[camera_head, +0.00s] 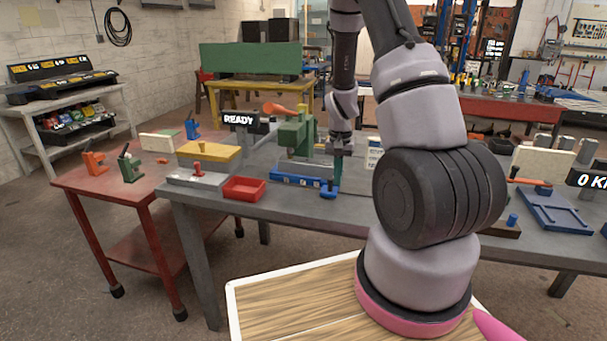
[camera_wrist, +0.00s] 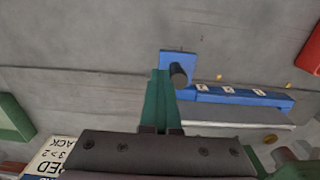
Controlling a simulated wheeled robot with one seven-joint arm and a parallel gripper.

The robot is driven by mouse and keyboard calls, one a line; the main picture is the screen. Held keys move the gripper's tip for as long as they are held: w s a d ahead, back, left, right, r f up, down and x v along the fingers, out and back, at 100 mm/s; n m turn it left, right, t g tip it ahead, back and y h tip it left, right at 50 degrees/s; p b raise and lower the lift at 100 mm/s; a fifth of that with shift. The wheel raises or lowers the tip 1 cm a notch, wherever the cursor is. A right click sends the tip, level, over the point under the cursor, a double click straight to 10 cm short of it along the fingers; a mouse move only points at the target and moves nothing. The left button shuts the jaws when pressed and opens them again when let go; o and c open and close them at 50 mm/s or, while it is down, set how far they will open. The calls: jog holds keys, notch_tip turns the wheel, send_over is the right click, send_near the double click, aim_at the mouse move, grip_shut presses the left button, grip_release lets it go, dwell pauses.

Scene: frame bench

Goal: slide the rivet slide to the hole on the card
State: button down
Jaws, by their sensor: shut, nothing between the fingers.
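The rivet slide is a blue block (camera_head: 329,192) with an upright dark knob (camera_wrist: 179,75). It sits at the right end of a long blue rail (camera_head: 294,181) on the grey bench. The rail also shows in the wrist view (camera_wrist: 235,95), with several small white labels whose marks are too small to read.
A red tray (camera_head: 244,189) lies left of the rail on the grey bench (camera_head: 290,210). A green press-like tool (camera_head: 296,133) stands behind the rail. A yellow block (camera_head: 209,152) is farther left. The bench in front of the rail is clear.

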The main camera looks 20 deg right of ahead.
jog(key=shift+w+a, duration=1.1)
jog(key=shift+a, duration=0.5)
jog(key=shift+w+a, duration=1.05)
jog(key=shift+a, duration=0.5)
jog(key=shift+w+a, duration=1.1)
jog(key=shift+a, duration=0.5)
jog(key=shift+s+d, duration=0.45)
jog(key=shift+d, duration=0.2)
notch_tip(320, 180, up, 7)
